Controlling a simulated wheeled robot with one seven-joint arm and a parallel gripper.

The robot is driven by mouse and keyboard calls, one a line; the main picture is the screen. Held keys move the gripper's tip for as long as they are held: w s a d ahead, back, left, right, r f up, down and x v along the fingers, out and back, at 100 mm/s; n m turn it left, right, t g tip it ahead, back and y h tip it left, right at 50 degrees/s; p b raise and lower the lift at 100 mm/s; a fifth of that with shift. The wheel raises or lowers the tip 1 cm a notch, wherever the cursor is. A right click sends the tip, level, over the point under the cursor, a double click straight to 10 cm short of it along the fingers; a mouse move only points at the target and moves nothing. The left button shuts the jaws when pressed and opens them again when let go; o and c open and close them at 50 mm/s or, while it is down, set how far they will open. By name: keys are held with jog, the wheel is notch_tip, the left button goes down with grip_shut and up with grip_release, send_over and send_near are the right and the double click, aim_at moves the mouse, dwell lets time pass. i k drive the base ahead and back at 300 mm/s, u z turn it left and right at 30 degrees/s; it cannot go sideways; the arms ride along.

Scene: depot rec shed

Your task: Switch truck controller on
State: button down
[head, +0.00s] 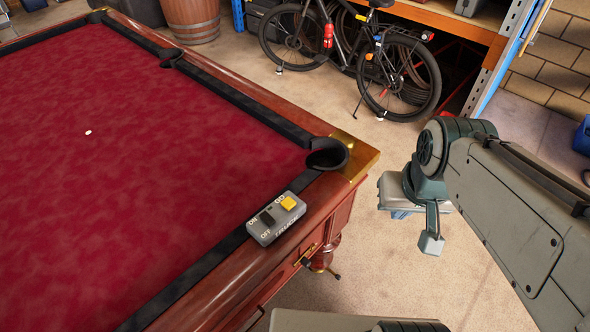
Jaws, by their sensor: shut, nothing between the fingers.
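The truck controller (263,233) is a small grey box lying on the wooden rail of the pool table, close to the corner pocket. It has a dark rocker switch (267,217) beside ON and OFF lettering, and a yellow button (288,203) by the word GO. I cannot tell which way the switch is set. My gripper (432,244) is to the right of the table corner, over the floor and well apart from the controller. It is shut and empty, pointing down.
The red-topped pool table (130,130) fills the left, with a black corner pocket (328,153) and brass corner (352,155). A small white disc (88,132) lies on the cloth. A bicycle (350,50), barrel (191,20) and shelving stand behind. Floor between table and bicycle is clear.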

aim_at(267, 219)
jog(key=z, duration=0.55)
jog(key=k, duration=0.9)
jog(key=u, duration=1.1)
jog(key=i, duration=0.5)
